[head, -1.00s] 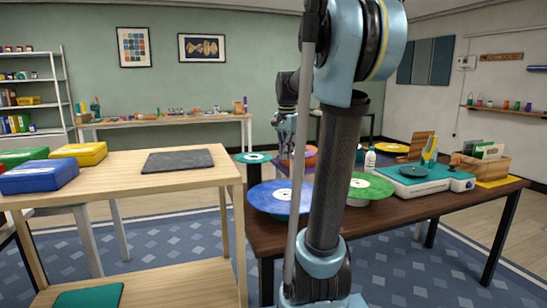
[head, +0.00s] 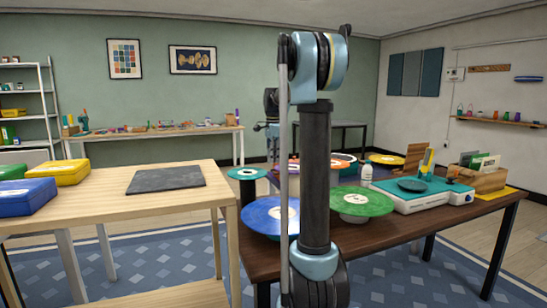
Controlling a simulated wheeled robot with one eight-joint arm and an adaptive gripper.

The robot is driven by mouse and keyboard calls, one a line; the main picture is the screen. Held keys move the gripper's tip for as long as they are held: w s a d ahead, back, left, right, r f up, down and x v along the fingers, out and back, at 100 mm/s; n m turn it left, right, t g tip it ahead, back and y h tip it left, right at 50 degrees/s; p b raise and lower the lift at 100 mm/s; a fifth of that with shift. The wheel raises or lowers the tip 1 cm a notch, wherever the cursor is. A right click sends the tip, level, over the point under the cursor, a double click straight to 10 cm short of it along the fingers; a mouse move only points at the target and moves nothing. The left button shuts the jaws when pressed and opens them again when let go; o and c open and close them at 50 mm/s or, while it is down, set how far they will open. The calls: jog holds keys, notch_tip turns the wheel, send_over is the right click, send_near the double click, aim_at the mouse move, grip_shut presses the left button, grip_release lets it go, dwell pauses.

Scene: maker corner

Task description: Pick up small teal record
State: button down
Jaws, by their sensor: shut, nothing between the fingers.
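The small teal record (head: 247,173) with a pale label lies flat at the far left end of the dark table, on top of a dark stand. My gripper (head: 268,129) is beyond my upright arm link, above and slightly right of the teal record and apart from it. It is shut and empty, and its fingertips are mostly hidden behind the arm.
A large blue record (head: 262,216) and a green record (head: 376,203) lie nearer on the dark table (head: 400,232). A yellow record (head: 387,159), a white bottle (head: 367,174) and a teal turntable (head: 440,188) are further right.

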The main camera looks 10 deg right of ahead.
notch_tip(320, 180, down, 6)
dwell(0.4)
jog(key=shift+s+a, duration=0.2)
jog(key=shift+a, duration=0.6)
